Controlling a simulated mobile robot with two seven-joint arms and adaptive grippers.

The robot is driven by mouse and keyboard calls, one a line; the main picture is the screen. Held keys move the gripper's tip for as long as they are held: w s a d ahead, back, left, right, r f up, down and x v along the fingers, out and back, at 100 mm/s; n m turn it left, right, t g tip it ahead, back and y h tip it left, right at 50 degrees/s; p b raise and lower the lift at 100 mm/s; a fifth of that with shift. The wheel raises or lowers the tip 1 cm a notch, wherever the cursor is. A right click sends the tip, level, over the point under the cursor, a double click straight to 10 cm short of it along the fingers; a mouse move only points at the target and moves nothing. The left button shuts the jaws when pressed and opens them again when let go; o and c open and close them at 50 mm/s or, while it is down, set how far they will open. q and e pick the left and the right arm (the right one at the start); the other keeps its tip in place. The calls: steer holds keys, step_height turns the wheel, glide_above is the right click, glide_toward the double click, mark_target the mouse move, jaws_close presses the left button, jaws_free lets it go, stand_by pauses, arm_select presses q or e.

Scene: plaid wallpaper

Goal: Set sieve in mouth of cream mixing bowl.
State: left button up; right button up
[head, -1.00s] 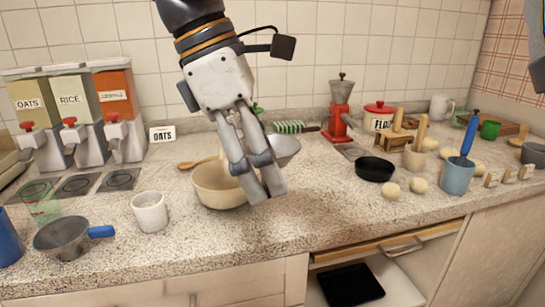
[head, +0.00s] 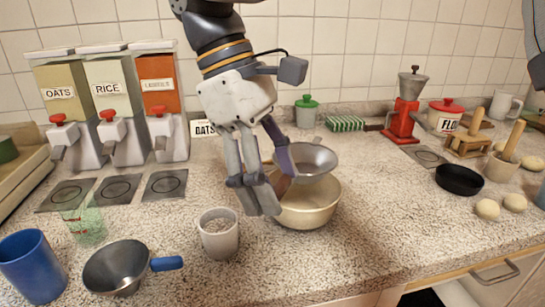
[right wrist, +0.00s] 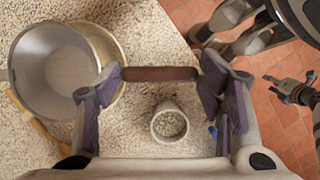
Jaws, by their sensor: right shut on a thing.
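In the head view the grey sieve (head: 312,160) hangs over the back part of the cream mixing bowl (head: 308,213). My right gripper (head: 264,196) is at the bowl's left side, shut on the sieve's brown handle, which shows in the right wrist view (right wrist: 158,74). There the sieve (right wrist: 58,68) covers much of the bowl and sits off to the left, with the bowl's cream rim (right wrist: 112,48) showing to its right. I cannot tell whether sieve and bowl touch. Parts of what looks like my left gripper (right wrist: 240,28) show at the wrist view's upper right; its jaw state is unclear.
A pale mug (head: 218,234) with grains stands close left of the bowl. A grey pan-like vessel with a blue handle (head: 118,268), a blue cup (head: 32,266) and a green clear cup (head: 84,224) stand farther left. A wooden spoon (right wrist: 40,128) lies nearby. Counter is free right of the bowl.

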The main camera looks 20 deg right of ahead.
steer(key=shift+f, duration=2.65)
steer(key=o, duration=1.3)
steer(key=shift+c, duration=0.2)
steer(key=v, duration=1.2)
